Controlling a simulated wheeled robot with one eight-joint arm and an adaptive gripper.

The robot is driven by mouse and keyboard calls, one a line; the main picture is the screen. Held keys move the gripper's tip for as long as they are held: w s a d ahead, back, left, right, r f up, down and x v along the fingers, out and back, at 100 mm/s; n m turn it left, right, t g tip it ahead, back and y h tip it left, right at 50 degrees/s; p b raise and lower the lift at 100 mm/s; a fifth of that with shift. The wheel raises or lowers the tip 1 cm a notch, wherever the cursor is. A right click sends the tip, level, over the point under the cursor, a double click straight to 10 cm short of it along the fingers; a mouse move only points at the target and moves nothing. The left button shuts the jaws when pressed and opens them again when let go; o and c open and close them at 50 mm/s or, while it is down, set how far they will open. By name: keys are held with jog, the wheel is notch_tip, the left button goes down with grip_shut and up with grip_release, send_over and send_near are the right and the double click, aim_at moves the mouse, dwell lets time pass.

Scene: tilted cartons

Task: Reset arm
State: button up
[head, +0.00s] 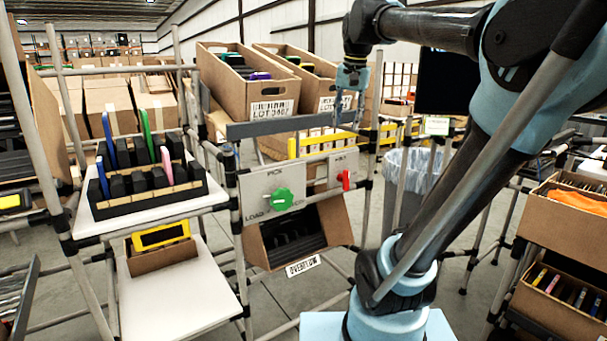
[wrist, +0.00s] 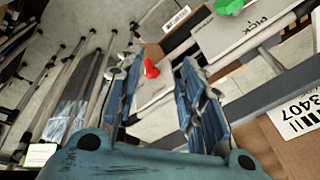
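My arm reaches in from the right in the head view, with its blue-grey gripper (head: 346,90) in front of the right-hand tilted carton (head: 333,80), above the grey front rail. In the wrist view the two blue fingers of my gripper (wrist: 157,66) are apart, with nothing held between them. A red handle (wrist: 151,69) shows beyond and between the fingers in that view; I cannot tell the distance. The left-hand tilted carton (head: 232,92), labelled LOT 3407, stands beside the right-hand one. Both contain dark items.
A panel (head: 301,179) with a green knob (head: 282,199) hangs below the cartons, above an overflow box (head: 268,254). A rack of coloured devices (head: 154,196) stands left on a white shelf. A lined bin (head: 410,176) and open boxes (head: 567,212) stand right.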

jog(key=s+d+f+n, duration=0.1)
jog(key=s+d+f, duration=0.1)
jog(key=s+f, duration=0.4)
jog(key=s+d+f+n, duration=0.2)
jog(key=s+f, duration=0.4)
jog(key=f, duration=1)
jog(key=s+d+f+n, duration=0.1)
jog(key=s+d+f, duration=0.1)
jog(key=s+f, duration=0.4)
notch_tip(320, 180, down, 5)
jog(key=shift+s+f+n+h, duration=0.1)
jog(key=shift+s+n+h, duration=0.1)
jog(key=shift+n+h, duration=0.1)
jog(key=shift+d, duration=0.1)
jog(key=shift+w+f+g, duration=0.15)
jog(key=shift+w+g, duration=0.15)
jog(key=shift+w, duration=0.15)
jog(key=shift+d, duration=0.1)
jog(key=shift+c, duration=0.3)
